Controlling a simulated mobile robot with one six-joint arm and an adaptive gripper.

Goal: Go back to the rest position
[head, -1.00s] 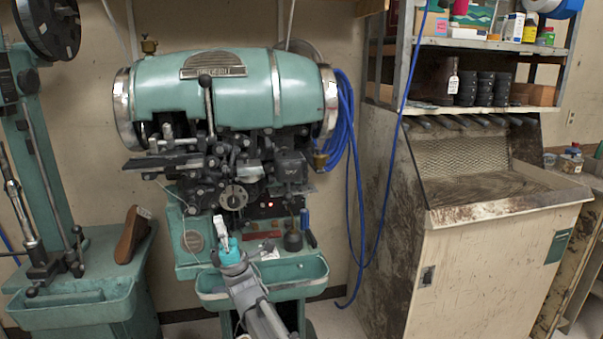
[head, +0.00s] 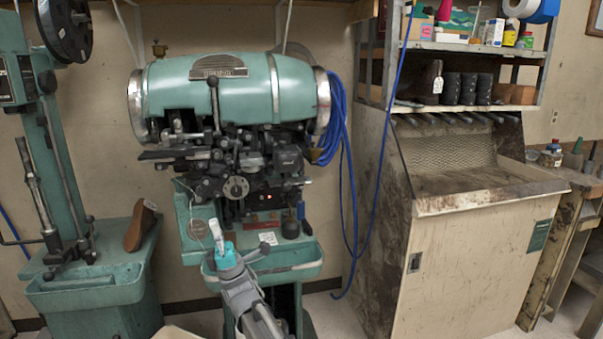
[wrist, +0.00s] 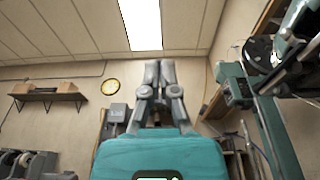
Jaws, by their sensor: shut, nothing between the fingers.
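My gripper (head: 217,232) points upward in the head view, in front of the green sole stitcher (head: 235,92). Its fingers are shut and hold nothing. In the wrist view my gripper (wrist: 159,70) has its fingertips together, aimed at the ceiling. It stands in front of the machine's green lower tray (head: 290,265) and hides part of it. I cannot tell from the pictures whether it touches the tray, but it appears apart from it.
A second green machine (head: 75,255) with a brown shoe (head: 141,226) stands at the left. A beige cabinet (head: 465,270) stands at the right under a loaded shelf (head: 470,107). A blue hose (head: 345,130) hangs between stitcher and cabinet. Some floor (head: 340,318) is clear.

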